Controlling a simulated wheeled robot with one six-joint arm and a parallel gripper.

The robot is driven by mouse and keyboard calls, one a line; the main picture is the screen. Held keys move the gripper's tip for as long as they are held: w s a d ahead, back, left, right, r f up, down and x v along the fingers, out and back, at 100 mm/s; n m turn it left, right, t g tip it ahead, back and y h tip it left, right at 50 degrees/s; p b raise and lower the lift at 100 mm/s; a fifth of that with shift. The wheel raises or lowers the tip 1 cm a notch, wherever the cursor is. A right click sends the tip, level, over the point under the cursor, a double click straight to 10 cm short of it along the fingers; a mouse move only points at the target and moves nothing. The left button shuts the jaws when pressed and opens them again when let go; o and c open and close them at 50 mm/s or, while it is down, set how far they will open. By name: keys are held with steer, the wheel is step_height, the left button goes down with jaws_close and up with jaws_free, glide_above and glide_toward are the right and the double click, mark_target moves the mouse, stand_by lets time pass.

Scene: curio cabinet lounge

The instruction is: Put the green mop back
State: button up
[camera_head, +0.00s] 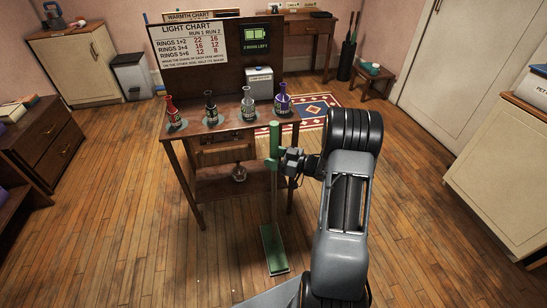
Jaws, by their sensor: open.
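The green mop (273,250) stands about upright in front of the wooden table, its flat green head low down near the floor. Its thin pole runs up to a green grip at the top. My gripper (282,164) is open at the lower end of that grip, coming from the right. The fingers are small and dark here, so I cannot tell whether the pole lies between them or whether they touch it.
The wooden table (199,139) behind the mop bears several bottles on round mats and a light chart board (188,42). A patterned rug (318,108) lies behind it. Cabinets stand at left and right (510,165). The wooden floor (120,240) at front left is clear.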

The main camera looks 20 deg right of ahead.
steer(key=p+v, duration=0.1)
steer(key=v, duration=1.1)
steer(key=shift+a, duration=0.1)
steer(key=w+d+f+m+h, duration=0.2)
steer(key=d+f+m+h, duration=0.3)
steer(key=d+f+h, duration=0.4)
step_height(320, 180, up, 4)
steer(key=s+d+m+g+h+p, duration=0.2)
steer(key=m+g+h+p, duration=0.15)
steer(key=h, duration=0.25)
steer(key=s+a+r+g+p, duration=0.1)
steer(key=s+a+r+p, duration=0.3)
steer(key=a+r, duration=0.5)
steer(key=s+a+r+g+y+p, duration=0.1)
steer(key=s+a+r+p, duration=0.4)
steer(key=a+r, duration=0.5)
steer(key=s+a+r+g+y+p, duration=0.1)
steer(key=s+a+r+g+p, duration=0.2)
steer(key=a+r, duration=0.7)
step_height(320, 180, up, 6)
steer(key=s+p, duration=0.2)
steer(key=p, duration=0.2)
steer(key=shift+a+r+m, duration=0.15)
steer(key=shift+a+m, duration=0.05)
steer(key=shift+m, duration=0.15)
